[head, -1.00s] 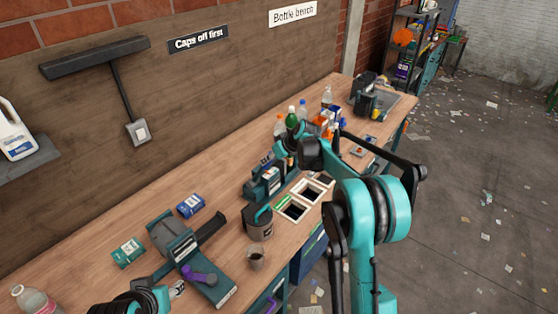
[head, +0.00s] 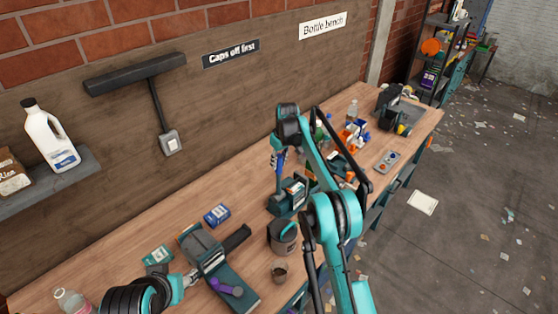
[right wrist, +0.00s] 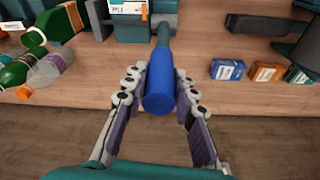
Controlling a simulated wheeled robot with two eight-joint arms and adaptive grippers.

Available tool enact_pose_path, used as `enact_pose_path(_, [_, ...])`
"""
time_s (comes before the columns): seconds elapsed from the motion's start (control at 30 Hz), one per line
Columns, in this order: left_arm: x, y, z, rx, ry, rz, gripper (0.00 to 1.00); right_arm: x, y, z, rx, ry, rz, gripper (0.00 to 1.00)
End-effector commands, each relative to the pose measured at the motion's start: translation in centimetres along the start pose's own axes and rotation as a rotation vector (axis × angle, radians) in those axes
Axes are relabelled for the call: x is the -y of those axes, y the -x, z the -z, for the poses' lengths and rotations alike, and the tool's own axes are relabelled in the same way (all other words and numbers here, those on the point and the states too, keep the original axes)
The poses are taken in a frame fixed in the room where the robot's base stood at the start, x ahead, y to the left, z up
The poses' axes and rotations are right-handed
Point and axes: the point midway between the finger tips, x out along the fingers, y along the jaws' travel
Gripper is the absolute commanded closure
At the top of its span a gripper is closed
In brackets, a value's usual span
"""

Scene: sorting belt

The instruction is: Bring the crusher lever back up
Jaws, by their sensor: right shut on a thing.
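The crusher (head: 288,197) is a teal and dark unit with a white label, standing on the bench at mid-picture in the head view. Its lever (right wrist: 158,88) has a blue grip and a teal shaft. In the head view the lever stands steeply up from the crusher. My right gripper (head: 279,153) is at the lever's upper end, with fingers on both sides of the blue grip in the right wrist view. It is shut on it. My left gripper (head: 192,278) is low at the left, beside the purple-handled device; its finger opening is too small to judge.
The purple-handled device (head: 215,265), a dark canister (head: 283,236) and a small cup (head: 280,271) stand nearer me. A blue box (head: 217,214) lies by the wall side. Bottles and small boxes crowd the bench beyond the crusher. A wall lamp (head: 136,75) hangs above.

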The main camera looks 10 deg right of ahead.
Motion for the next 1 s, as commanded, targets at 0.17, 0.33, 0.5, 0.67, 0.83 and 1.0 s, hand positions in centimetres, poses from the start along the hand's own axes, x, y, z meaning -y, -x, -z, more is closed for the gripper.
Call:
enact_pose_path(0.17, [0.0,0.0,0.0,0.0,0.0,0.0,0.52,0.1,-0.1,0.1,0.0,0.002,0.0,1.0])
enact_pose_path(0.33, [0.0,0.0,0.0,0.0,0.0,0.0,0.52,0.2,-0.1,0.1,-0.001,0.003,0.001,1.0])
enact_pose_path(0.5, [0.0,0.0,0.0,0.0,0.0,0.0,0.52,0.1,-0.1,0.1,-0.001,0.003,0.0,0.52])
enact_pose_path(0.67, [0.0,0.0,0.0,0.0,0.0,0.0,0.52,0.1,-0.1,0.1,0.0,0.002,0.0,0.52])
enact_pose_path(0.83, [0.0,0.0,0.0,0.0,0.0,0.0,0.52,0.1,0.8,0.1,0.0,0.002,0.0,0.52])
enact_pose_path(1.0, [0.0,0.0,0.0,0.0,0.0,0.0,0.52,0.1,4.0,0.1,0.0,0.002,0.0,0.52])
